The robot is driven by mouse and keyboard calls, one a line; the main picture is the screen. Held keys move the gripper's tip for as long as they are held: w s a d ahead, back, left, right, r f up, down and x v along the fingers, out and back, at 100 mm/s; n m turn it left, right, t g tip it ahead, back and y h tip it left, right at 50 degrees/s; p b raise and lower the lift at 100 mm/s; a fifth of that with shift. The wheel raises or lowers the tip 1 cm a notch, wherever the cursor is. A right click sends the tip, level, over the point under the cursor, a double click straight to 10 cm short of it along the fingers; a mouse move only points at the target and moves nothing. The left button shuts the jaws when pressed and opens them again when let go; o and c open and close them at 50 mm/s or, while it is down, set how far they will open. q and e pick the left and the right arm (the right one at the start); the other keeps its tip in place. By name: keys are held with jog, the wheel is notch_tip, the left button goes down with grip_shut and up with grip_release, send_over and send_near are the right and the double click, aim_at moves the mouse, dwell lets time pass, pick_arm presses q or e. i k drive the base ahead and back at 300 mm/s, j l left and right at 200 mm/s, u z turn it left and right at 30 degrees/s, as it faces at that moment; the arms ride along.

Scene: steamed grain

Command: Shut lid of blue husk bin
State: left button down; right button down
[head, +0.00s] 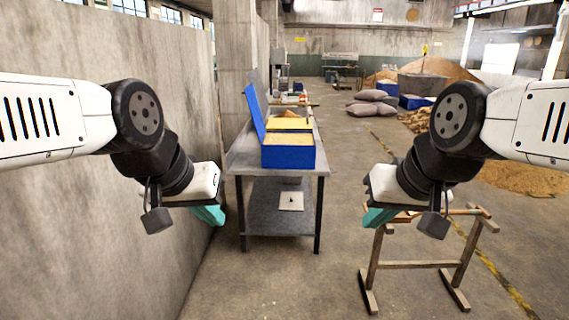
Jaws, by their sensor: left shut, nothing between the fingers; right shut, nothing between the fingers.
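The blue husk bin (288,157) stands on the near end of a grey metal table ahead of me. Its blue lid (254,110) is open, standing up along the bin's left side. Yellow-tan material (291,137) shows inside the bin. My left gripper (213,214) is shut and empty, in the air left of the table and nearer to me. My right gripper (375,217) is shut and empty, in the air right of the table. Both are apart from the bin and its lid.
The grey table (308,182) has a lower shelf with a pale flat item (291,201). A concrete wall (120,215) runs close along the left. A wooden trestle (420,265) stands below my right gripper. Sacks (372,104) and grain piles lie farther back. The floor between table and trestle is clear.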

aim_at(252, 112)
jog(key=i+u, duration=0.15)
jog(key=i, duration=0.35)
jog(key=i+u, duration=0.15)
jog(key=i, duration=0.3)
jog(key=i+l+u, duration=0.15)
jog(key=i, duration=0.35)
jog(key=i+l+u, duration=0.15)
jog(key=i, duration=0.3)
